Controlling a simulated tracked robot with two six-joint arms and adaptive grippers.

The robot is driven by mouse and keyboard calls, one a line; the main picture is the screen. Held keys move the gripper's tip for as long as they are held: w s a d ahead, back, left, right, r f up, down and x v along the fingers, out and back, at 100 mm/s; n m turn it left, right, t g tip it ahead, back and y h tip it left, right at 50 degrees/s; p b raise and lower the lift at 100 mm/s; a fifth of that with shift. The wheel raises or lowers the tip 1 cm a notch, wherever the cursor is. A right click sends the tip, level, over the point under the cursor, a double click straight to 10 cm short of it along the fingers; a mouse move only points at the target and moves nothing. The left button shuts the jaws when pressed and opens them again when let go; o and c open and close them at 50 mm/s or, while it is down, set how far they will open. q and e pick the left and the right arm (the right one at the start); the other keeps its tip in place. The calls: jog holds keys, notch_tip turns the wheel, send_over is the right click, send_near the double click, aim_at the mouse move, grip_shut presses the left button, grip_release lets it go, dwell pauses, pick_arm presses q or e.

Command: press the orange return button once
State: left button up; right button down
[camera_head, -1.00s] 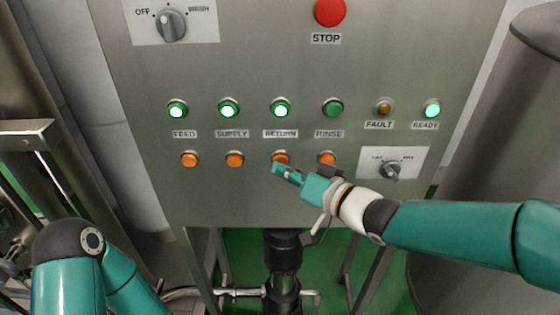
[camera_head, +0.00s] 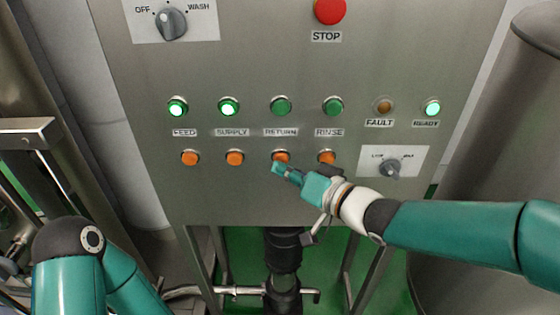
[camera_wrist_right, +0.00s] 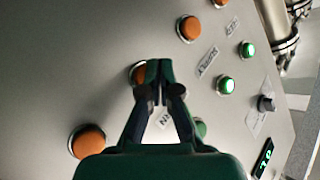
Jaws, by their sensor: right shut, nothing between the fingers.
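The orange return button (camera_head: 281,156) is in the lower row of the grey panel, below the RETURN label (camera_head: 281,132). The green lamp (camera_head: 281,106) above that label is dark. My right gripper (camera_head: 277,168) is shut and empty, its tips at the lower edge of the return button. In the right wrist view the gripper's shut tips (camera_wrist_right: 158,68) partly cover the return button (camera_wrist_right: 138,73). I cannot tell whether they touch it. My left arm shows at lower left in the head view, but its gripper is out of view.
The orange supply button (camera_head: 235,158) and rinse button (camera_head: 327,157) flank the return button closely. The red STOP button (camera_head: 330,10) and selector knob (camera_head: 171,23) are higher up. Another knob (camera_head: 389,168) is at right, above my right forearm.

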jog(key=shift+s, duration=0.45)
jog(key=s+b, duration=0.2)
jog(key=s, duration=0.3)
dwell(0.4)
dwell(0.4)
